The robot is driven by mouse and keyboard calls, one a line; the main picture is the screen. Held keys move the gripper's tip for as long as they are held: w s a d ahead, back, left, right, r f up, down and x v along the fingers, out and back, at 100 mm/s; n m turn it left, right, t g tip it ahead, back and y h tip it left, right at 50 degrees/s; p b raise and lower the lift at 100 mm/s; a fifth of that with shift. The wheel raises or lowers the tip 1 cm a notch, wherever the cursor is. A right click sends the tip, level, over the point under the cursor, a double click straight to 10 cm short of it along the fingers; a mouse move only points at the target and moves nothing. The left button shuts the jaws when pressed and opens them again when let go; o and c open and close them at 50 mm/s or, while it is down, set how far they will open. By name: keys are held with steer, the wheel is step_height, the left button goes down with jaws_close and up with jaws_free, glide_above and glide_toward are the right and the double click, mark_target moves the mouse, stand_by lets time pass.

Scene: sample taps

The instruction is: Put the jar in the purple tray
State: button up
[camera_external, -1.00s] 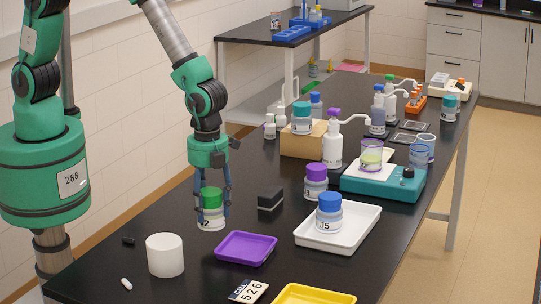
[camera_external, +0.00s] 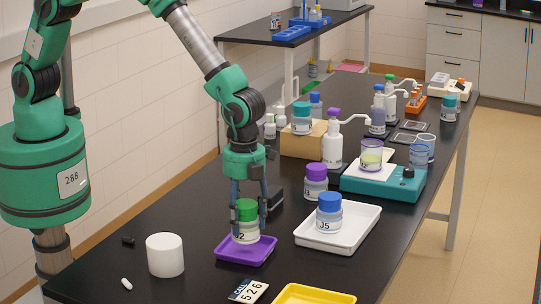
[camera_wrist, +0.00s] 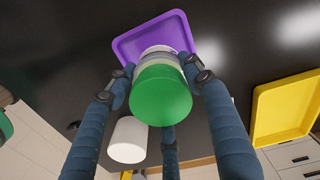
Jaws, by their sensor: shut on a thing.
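The jar (camera_external: 246,232) has a green lid and a white label ending in "2". My gripper (camera_external: 249,205) is shut on it from above, with blue fingers around its sides. The jar is upright over the purple tray (camera_external: 232,256), its lower edge within the tray's outline in the external view; I cannot tell if it touches the floor of the tray. In the wrist view the green lid (camera_wrist: 160,95) sits between the fingers of my gripper (camera_wrist: 160,85), with the purple tray (camera_wrist: 122,48) behind it. The lid and jar hide part of the tray.
A white tray (camera_external: 355,236) with a blue-lidded jar (camera_external: 329,211) stands to the right. A purple-lidded jar (camera_external: 316,183) and a black block (camera_external: 276,198) are behind. A yellow tray (camera_external: 310,296) is at the front, a white cylinder (camera_external: 165,255) at left.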

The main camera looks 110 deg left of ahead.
mark_target(245, 231)
steer(key=shift+f, duration=1.7)
steer(key=shift+f, duration=0.15)
steer(key=o, duration=1.3)
step_height(245, 231, up, 12)
steer(key=shift+r, duration=0.15)
